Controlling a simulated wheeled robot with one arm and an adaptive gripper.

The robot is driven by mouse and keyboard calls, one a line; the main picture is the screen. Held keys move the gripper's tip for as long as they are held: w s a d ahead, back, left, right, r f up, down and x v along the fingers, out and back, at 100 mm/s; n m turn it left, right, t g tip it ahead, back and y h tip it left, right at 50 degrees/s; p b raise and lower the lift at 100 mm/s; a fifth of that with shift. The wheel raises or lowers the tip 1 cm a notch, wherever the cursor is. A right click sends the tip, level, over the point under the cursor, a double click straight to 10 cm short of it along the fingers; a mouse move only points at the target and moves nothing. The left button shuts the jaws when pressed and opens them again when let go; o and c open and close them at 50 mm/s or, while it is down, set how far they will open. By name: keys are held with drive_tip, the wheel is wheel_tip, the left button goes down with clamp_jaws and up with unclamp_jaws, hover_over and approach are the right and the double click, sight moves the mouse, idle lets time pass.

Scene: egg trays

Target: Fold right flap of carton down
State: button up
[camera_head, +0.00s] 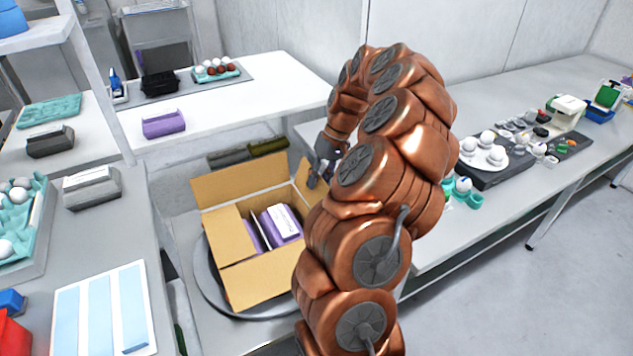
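The brown cardboard carton (268,279) sits on a round grey turntable at the middle left, its top partly open. Purple packs with white labels (283,222) show inside it. Its back flap (240,181) stands up and leans outward. Its left flap (228,236) looks laid inward over the left side. Its right flap (302,177) stands raised at the back right. My gripper (318,174) is right beside this flap, at its outer right side. Contact between them is unclear. My arm hides part of the gripper and the carton's right side, so the finger opening does not show clearly.
The grey turntable (208,280) extends around the carton. A left table holds a blue-striped sheet (103,312) and teal egg trays (50,112). A purple egg carton (163,124) stands on the white back table. The right bench has a dark tray (490,176) with eggs.

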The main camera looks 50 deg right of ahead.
drive_tip(key=shift+w+a+f, duration=0.1)
drive_tip(key=shift+a+f, duration=0.15)
drive_tip(key=shift+f, duration=0.45)
clamp_jaws()
idle(0.3)
